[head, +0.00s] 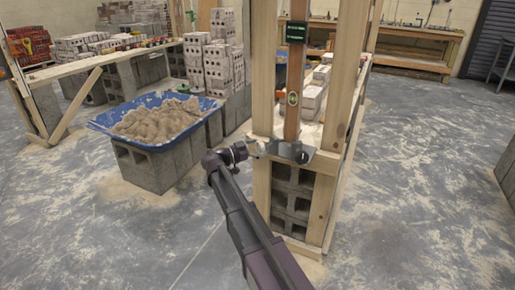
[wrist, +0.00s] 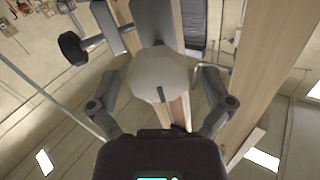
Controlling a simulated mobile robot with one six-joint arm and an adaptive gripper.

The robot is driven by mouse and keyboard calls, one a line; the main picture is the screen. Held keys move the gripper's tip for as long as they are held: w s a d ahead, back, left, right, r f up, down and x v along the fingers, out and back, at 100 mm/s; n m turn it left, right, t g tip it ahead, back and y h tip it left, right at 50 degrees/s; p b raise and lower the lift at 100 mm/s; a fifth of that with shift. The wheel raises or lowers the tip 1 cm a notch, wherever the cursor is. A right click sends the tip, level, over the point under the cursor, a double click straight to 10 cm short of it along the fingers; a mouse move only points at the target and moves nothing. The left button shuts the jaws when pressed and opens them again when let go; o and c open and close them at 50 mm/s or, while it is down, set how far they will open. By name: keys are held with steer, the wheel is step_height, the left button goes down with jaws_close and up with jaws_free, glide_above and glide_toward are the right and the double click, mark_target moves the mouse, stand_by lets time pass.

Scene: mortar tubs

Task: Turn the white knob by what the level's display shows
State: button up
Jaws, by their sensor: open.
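The white knob (wrist: 158,72) is a pale faceted disc with a dark line on its face, in the middle of the wrist view. My gripper (wrist: 160,86) is open, with one finger on each side of the knob; I cannot tell whether either touches it. In the head view my gripper (head: 250,149) is at the left side of the metal bracket (head: 288,150) and largely hides the knob. The level (head: 293,80) is a brown upright bar between wooden posts. Its dark display (head: 296,32) shows green characters too small to read.
A black knob (wrist: 75,48) sits on a rod beside the bracket. Wooden posts (head: 263,90) stand close to my gripper. A blue tub (head: 113,133) of mortar rests on grey blocks at the left. The floor at the right is mostly clear.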

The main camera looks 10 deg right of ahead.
steer(key=c, duration=1)
steer(key=shift+a, duration=0.2)
steer(key=shift+c, duration=0.2)
steer(key=shift+d, duration=0.1)
steer(key=shift+n, duration=0.4)
